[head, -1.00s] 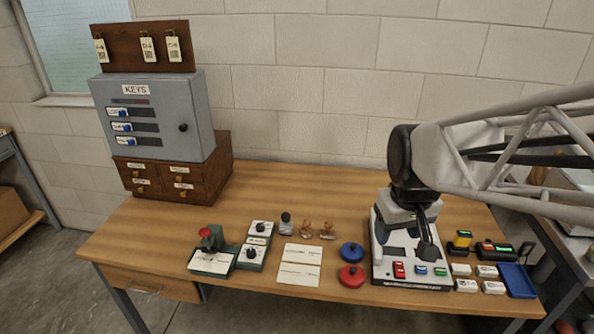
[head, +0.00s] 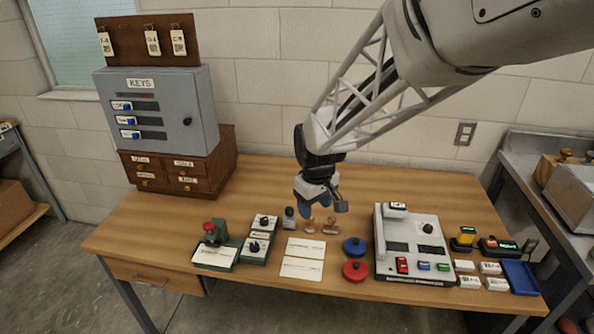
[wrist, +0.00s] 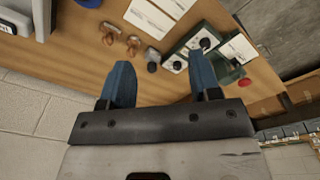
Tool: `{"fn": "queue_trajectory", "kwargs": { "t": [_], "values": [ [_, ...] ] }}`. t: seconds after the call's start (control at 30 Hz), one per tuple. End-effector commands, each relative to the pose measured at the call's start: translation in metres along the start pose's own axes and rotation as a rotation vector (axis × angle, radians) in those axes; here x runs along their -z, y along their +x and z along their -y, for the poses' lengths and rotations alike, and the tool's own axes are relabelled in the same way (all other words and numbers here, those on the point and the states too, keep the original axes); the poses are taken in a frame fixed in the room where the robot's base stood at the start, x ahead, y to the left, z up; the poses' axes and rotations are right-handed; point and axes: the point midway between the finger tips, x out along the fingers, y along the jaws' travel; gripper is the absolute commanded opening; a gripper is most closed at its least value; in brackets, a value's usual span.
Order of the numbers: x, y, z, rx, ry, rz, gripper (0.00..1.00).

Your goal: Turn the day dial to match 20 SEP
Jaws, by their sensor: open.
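Two green boxes with white tops each carry a black dial: a rear dial (head: 264,221) and a front dial (head: 254,246), left of the table's middle. Their labels are too small to read, so I cannot tell which is the day dial. Both also show in the wrist view, the front one (wrist: 205,43) and the rear one (wrist: 178,65). A green stand with a red knob (head: 209,227) and a white card is beside them on the left. My gripper (head: 317,207) is open and empty, above the table right of the dials; its blue fingers (wrist: 162,80) point towards the table.
Wooden-handled stamps (head: 320,226) and a dark-topped block (head: 289,218) are near my gripper. White cards (head: 302,268), blue (head: 355,246) and red (head: 355,271) round pieces, and a grey device (head: 390,229) lie rightward. A key cabinet (head: 160,112) stands back left.

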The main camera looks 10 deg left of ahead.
Motion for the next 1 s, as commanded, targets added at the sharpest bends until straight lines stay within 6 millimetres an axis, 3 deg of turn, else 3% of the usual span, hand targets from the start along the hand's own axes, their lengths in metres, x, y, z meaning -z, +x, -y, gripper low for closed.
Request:
{"fn": "queue_trajectory", "kwargs": {
  "t": [0.6,0.8,1.0],
  "values": [
    [0.119,0.107,0.068,0.035,-0.305,0.048,0.57],
    [0.144,0.136,0.09,0.043,-0.381,0.057,0.57],
    [0.154,0.149,0.1,0.047,-0.413,0.062,0.57]
  ]
}}
